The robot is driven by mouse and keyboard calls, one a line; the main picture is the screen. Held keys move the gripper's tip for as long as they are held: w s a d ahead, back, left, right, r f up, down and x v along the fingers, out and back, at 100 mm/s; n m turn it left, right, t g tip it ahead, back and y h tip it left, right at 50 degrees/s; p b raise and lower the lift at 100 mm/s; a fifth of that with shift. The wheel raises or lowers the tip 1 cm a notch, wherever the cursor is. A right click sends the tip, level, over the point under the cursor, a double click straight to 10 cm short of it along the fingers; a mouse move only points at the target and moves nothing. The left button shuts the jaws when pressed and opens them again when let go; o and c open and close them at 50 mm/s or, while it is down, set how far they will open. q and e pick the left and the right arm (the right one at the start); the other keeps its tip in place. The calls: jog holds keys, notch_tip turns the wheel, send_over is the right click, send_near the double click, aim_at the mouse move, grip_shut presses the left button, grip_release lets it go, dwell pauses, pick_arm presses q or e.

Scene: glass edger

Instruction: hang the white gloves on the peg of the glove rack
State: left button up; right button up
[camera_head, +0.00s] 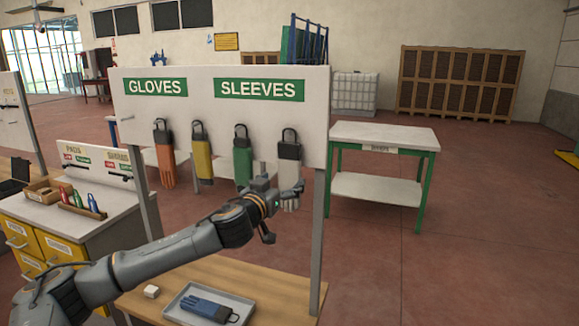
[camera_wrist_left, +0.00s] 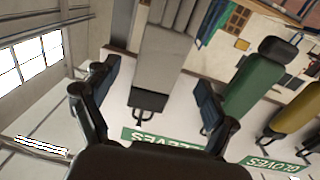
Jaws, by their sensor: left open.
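The white gloves (camera_head: 289,152) hang by a dark loop at the right end of the rack board, below the SLEEVES sign. They have a dark cuff, and pale fingertips show below my gripper. In the left wrist view the pale gloves (camera_wrist_left: 160,60) lie between the spread jaws. My left gripper (camera_head: 284,186) is open in front of them and partly hides them. It also shows in the left wrist view (camera_wrist_left: 158,88). The glove rack (camera_head: 222,122) has a bare peg (camera_head: 127,118) at its left end, below the GLOVES sign. My right gripper is out of view.
Orange gloves (camera_head: 165,168), a yellow sleeve (camera_head: 203,162) and a green sleeve (camera_head: 242,160) hang along the board. Blue gloves (camera_head: 208,308) lie in a grey tray (camera_head: 240,302) on the wooden shelf below, beside a small pale block (camera_head: 151,291). A green-legged table (camera_head: 385,134) stands behind, right.

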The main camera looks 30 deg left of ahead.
aim_at(288, 175)
pick_arm(q)
jog(key=w, duration=0.2)
jog(key=w+p, duration=0.1)
jog(key=w, duration=0.1)
jog(key=shift+w+a+r, duration=0.1)
jog(key=shift+a, duration=0.3)
jog(key=shift+w+p, duration=0.4)
jog(key=shift+w, duration=0.2)
jog(key=shift+w+a, duration=0.1)
jog(key=shift+w, duration=0.05)
jog(key=c, duration=1.2)
jog(key=shift+c, duration=0.4)
jog(key=shift+r+p, duration=0.35)
jog(key=shift+p, duration=0.05)
jog(key=shift+r, duration=0.15)
